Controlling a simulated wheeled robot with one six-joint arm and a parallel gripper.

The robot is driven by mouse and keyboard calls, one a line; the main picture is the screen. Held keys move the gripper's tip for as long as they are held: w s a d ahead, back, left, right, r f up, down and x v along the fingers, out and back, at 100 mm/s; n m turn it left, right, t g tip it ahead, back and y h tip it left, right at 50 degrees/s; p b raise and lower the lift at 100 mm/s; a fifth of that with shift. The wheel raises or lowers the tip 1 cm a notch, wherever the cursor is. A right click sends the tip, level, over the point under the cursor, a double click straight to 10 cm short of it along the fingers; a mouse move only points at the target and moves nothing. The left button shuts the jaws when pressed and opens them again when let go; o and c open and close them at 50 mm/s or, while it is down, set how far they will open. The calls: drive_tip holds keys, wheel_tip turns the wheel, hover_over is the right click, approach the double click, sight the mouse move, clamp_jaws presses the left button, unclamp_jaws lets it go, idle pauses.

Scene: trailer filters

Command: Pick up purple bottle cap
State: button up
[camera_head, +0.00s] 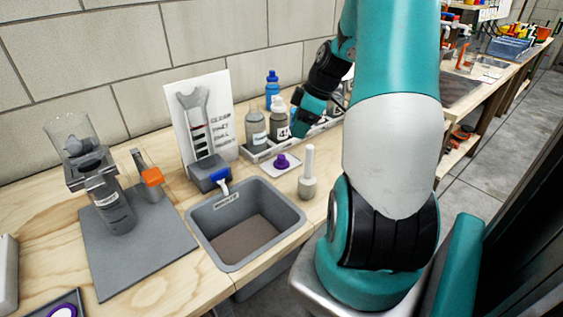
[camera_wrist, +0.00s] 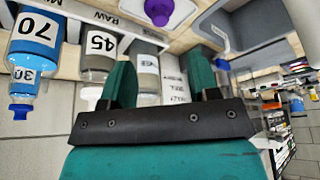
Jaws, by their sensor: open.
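The purple bottle cap (camera_head: 281,161) sits on a small white square on the wooden bench, between the bottle rack and the grey basin. In the wrist view a purple cap (camera_wrist: 158,10) shows at the top edge, partly cut off, on a white patch. My gripper (camera_wrist: 160,75) is open, with its two teal fingers apart and no held object visible between them. In the head view my gripper (camera_head: 303,122) is by the bottles, behind and to the right of the cap, partly hidden by my arm. It appears apart from the cap.
The rack (camera_head: 262,153) holds several bottles, including a blue one (camera_head: 272,92). A grey basin (camera_head: 222,207) is set at the bench front. A white-handled tool (camera_head: 308,175) stands right of the cap. A sign (camera_head: 201,115) leans on the wall.

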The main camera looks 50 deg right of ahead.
sight(282, 156)
drive_tip(key=x, duration=1.1)
drive_tip(key=shift+a, duration=0.1)
drive_tip(key=c, duration=1)
